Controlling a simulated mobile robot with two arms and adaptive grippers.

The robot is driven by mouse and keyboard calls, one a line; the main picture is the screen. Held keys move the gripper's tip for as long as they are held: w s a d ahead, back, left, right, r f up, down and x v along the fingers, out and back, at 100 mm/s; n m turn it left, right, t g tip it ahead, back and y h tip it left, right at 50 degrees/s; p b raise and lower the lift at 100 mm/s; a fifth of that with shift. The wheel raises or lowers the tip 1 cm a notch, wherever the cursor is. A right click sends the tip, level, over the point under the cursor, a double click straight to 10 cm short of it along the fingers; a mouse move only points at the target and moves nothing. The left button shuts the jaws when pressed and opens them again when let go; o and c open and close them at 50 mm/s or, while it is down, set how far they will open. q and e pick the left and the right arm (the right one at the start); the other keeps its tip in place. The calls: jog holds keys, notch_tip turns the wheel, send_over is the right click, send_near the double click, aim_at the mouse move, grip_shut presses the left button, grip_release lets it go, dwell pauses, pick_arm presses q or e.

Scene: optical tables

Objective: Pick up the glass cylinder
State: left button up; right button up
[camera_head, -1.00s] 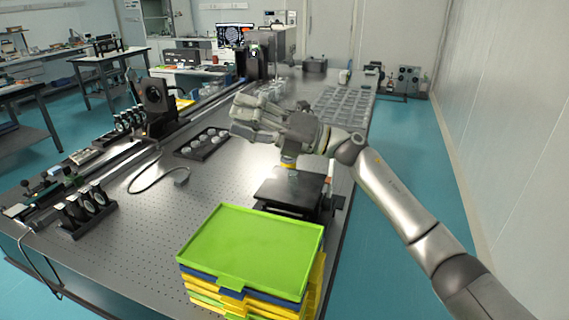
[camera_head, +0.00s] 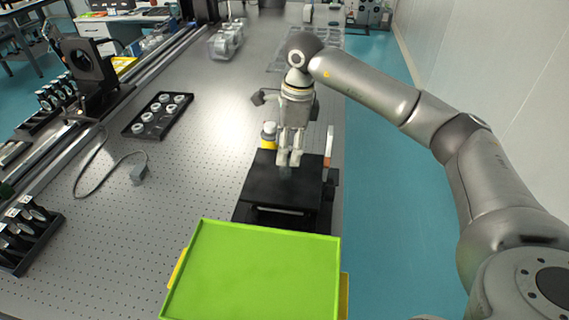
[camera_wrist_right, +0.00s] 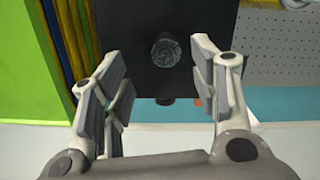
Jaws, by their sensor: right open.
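The glass cylinder (camera_wrist_right: 165,50) shows in the right wrist view as a round, clear, textured top on a black platform (camera_wrist_right: 135,35). In the head view, it is only a faint shape on the platform (camera_head: 262,182), just below the fingertips. My right gripper (camera_head: 289,158) points down above the platform. In the wrist view, its fingers (camera_wrist_right: 158,72) are apart, with the cylinder showing between and slightly beyond them. Nothing is held. I cannot tell the exact height gap. My left gripper is not in view.
A bright green tray (camera_head: 255,270) stands in front of the platform. A small yellow-and-white object (camera_head: 268,134) stands behind it. A black holder with round optics (camera_head: 157,115) lies to the left. The perforated tabletop (camera_head: 185,185) has free room between.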

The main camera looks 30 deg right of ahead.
aim_at(286, 169)
jog(key=shift+f, duration=0.35)
jog(key=shift+w+f, duration=0.15)
jog(key=shift+f, duration=0.15)
jog(key=f+p, duration=0.1)
jog(key=f, duration=0.1)
jog(key=f+p, duration=0.1)
jog(key=f, duration=0.1)
jog(key=shift+w+a+f+p, duration=0.1)
jog(key=shift+w+f+p, duration=0.1)
jog(key=shift+p, duration=0.15)
jog(key=shift+f, duration=0.2)
jog(key=shift+w+f, duration=0.1)
jog(key=shift+c, duration=0.6)
jog(key=c, duration=1.1)
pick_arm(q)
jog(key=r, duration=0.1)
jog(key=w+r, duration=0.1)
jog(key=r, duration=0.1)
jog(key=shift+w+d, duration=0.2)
pick_arm(e)
jog(key=shift+o, duration=0.2)
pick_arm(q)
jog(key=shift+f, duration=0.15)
